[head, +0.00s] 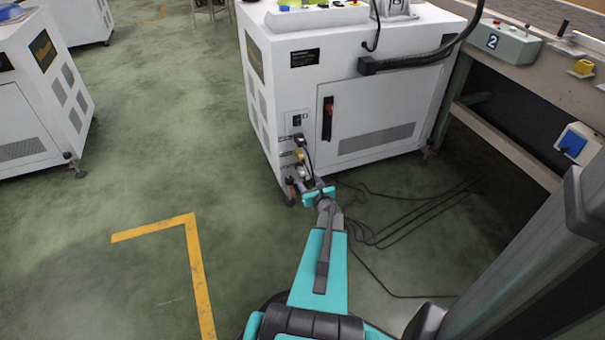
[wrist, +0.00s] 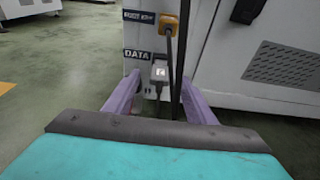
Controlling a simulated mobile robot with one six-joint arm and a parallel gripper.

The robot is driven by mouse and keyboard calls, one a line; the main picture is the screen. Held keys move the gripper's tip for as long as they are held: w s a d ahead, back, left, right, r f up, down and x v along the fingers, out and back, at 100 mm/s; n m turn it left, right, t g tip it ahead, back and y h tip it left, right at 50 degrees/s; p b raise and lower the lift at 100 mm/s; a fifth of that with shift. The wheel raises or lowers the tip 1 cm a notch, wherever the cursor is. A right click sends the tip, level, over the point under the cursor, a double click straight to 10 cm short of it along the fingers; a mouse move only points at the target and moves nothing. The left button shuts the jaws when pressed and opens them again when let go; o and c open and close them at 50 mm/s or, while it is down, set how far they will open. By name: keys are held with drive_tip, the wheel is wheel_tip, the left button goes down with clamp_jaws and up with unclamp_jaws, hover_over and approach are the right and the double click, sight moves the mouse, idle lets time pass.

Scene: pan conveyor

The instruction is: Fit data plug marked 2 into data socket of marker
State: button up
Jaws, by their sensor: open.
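A grey plug (wrist: 160,72) with a small white mark sits right of the DATA label on the marker, a white cabinet (wrist: 205,55). The mark is too small to read. It seems to be at the data socket, which it hides; I cannot tell how deep it sits. My gripper (wrist: 159,108) is open, its two purple fingers low on either side of the plug, with no clear contact visible. In the head view my gripper (head: 318,194) is at the cabinet's lower front corner, close below the plugs.
A dark cable runs down beside the grey plug. Black cables (head: 400,215) lie on the floor to the right. A workbench (head: 530,75) stands at right; the floor at left is open.

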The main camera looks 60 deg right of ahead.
sight(304, 176)
drive_tip(key=shift+w+d+f+b, duration=0.3)
drive_tip(key=shift+w+d+f, duration=0.05)
drive_tip(key=shift+w+d, duration=0.1)
drive_tip(key=shift+b+x, duration=0.6)
drive_tip(key=shift+x, duration=1.3)
drive_tip(key=shift+f, duration=0.1)
clamp_jaws()
